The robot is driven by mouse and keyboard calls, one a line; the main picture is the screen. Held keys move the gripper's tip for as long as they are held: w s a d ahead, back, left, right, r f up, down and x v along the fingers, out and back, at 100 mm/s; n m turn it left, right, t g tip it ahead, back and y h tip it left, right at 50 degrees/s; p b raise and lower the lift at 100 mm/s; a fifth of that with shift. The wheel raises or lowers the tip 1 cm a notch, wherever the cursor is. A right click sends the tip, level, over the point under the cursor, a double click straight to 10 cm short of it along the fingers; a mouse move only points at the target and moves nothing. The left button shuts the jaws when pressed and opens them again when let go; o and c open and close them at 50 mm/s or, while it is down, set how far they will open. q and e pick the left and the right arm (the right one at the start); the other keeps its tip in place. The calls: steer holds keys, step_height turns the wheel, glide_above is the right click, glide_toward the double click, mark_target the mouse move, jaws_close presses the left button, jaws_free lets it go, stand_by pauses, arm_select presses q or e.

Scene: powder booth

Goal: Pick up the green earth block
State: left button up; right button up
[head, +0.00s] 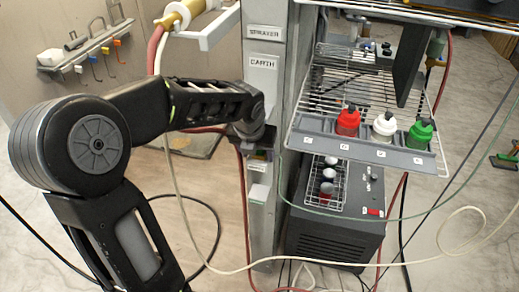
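The grey post carries an EARTH label (262,63). Below the label, a small green patch (260,154) shows just under my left gripper; it may be part of the green earth block, but most of it is hidden. My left gripper (256,136) is at the post, seen from above and behind. Its fingertips are hidden by its own body, so I cannot tell whether it is open or shut, or whether it touches the green piece. My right gripper is not in view.
A wire rack holds bottles with red (348,120), white (384,126) and green (420,133) tops right of the post. A dark machine (335,237) stands below. Loose hoses and a pale cable (330,266) cross the front. Hooks (85,55) hang at upper left.

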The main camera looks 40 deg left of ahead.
arm_select(q)
jaws_close()
stand_by(0.4)
stand_by(0.4)
steer(key=s+d+b, duration=0.1)
steer(key=s+d, duration=0.2)
steer(key=s, duration=0.5)
steer(key=s+d, duration=0.3)
steer(key=s, duration=0.6)
steer(key=shift+b, duration=0.4)
